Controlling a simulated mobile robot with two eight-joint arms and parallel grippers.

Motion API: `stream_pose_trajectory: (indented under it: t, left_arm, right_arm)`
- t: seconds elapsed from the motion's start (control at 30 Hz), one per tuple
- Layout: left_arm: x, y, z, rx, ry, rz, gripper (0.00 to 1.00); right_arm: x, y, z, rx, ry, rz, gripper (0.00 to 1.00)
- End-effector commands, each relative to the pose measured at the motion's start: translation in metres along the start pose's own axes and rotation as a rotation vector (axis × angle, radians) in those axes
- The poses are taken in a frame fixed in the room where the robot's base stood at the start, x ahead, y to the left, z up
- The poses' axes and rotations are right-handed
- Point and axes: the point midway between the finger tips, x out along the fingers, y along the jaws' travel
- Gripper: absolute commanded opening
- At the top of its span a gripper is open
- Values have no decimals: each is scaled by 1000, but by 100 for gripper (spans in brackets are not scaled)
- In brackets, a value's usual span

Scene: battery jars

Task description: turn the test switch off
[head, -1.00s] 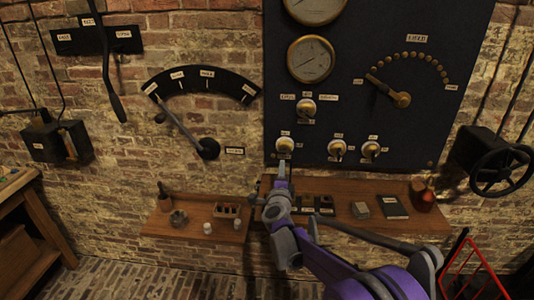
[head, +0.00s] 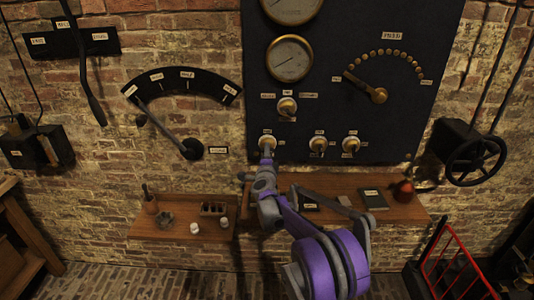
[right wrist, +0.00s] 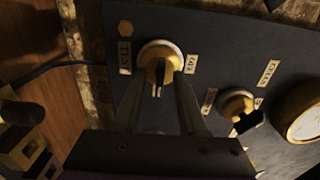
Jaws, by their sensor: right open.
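The test switch (head: 267,142) is the lower-left round knob on the dark panel. In the right wrist view it shows as a brass knob (right wrist: 160,64) on a pale round base, with a narrow lever pointing down in the picture. A label reading TEST is beside it on the left; another small label on the right is hard to read. My right gripper (head: 267,158) is at the switch from below. In the right wrist view my right gripper (right wrist: 157,92) is open, with its fingers on either side of the lever; contact cannot be told. My left gripper is out of view.
Another knob (right wrist: 236,104) and a gauge (right wrist: 300,108) are to the right in the wrist view. A wooden shelf (head: 345,184) runs below the panel. A large lever dial (head: 185,82) is on the brick wall at left, and a handwheel (head: 475,160) at right.

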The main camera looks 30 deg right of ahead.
Motion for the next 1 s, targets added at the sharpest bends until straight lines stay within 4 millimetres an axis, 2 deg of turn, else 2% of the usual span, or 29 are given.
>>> stream_pose_trajectory:
  t: [0.03, 0.27, 0.7, 1.0]
  left_arm:
    - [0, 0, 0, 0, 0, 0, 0]
    - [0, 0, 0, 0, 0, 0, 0]
    - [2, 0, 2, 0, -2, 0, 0]
    - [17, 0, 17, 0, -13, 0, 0]
  right_arm:
    - [0, 0, 0, 0, 0, 0, 41]
    - [0, 0, 0, 0, 0, 0, 0]
    - [0, 1, 0, -12, -1, 0, 0]
    - [-1, 3, 0, -141, -1, 2, 0]
